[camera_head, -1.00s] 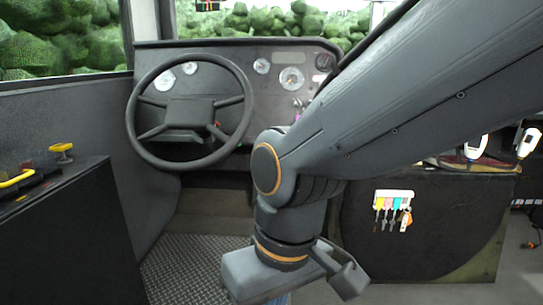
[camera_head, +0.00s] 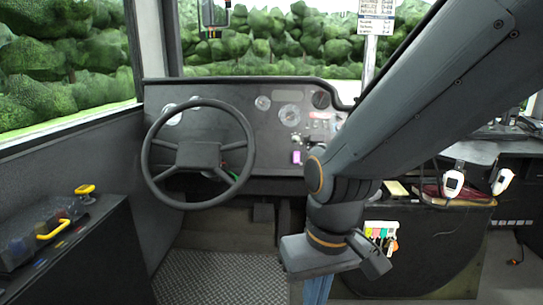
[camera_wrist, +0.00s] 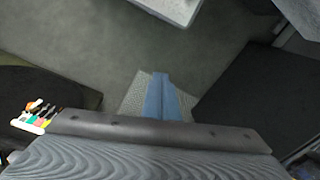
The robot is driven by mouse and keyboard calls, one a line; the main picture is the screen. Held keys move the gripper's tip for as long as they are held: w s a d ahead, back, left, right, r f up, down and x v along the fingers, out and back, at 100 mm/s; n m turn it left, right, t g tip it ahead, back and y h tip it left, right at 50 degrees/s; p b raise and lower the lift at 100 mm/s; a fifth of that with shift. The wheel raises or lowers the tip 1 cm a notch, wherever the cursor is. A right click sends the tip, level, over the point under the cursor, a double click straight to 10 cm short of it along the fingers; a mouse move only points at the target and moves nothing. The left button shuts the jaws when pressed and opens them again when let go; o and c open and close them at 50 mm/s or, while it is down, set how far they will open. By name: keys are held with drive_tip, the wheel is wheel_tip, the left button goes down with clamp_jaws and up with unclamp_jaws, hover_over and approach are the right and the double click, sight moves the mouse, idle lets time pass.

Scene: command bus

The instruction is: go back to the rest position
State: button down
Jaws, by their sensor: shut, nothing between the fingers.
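My gripper (camera_head: 316,291) points down at the bottom edge of the head view, below my grey wrist. Its blue fingers are partly cut off there. In the wrist view the two blue fingers (camera_wrist: 161,96) lie side by side, pressed together, with nothing between them. They hang over the floor, apart from any object. My arm comes in from the upper right and bends down at the elbow, hiding part of the dashboard's right end.
A steering wheel (camera_head: 198,154) and dashboard (camera_head: 220,98) stand ahead on the left. A side console (camera_head: 85,258) with yellow handles is at lower left. A rack of colored-tag keys (camera_head: 381,234) hangs on the dark panel right of my wrist. The patterned floor (camera_head: 215,276) is clear.

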drive_tip(key=s+d+r+m+h+p, duration=0.1)
drive_tip(key=s+d+r+m+p, duration=0.1)
drive_tip(key=d+r+p, duration=1)
drive_tip(key=shift+s+d+r+m+p, duration=0.2)
drive_tip(key=shift+r+m+p, duration=0.5)
drive_tip(key=shift+r+p, duration=2)
drive_tip(key=shift+f+p, duration=0.95)
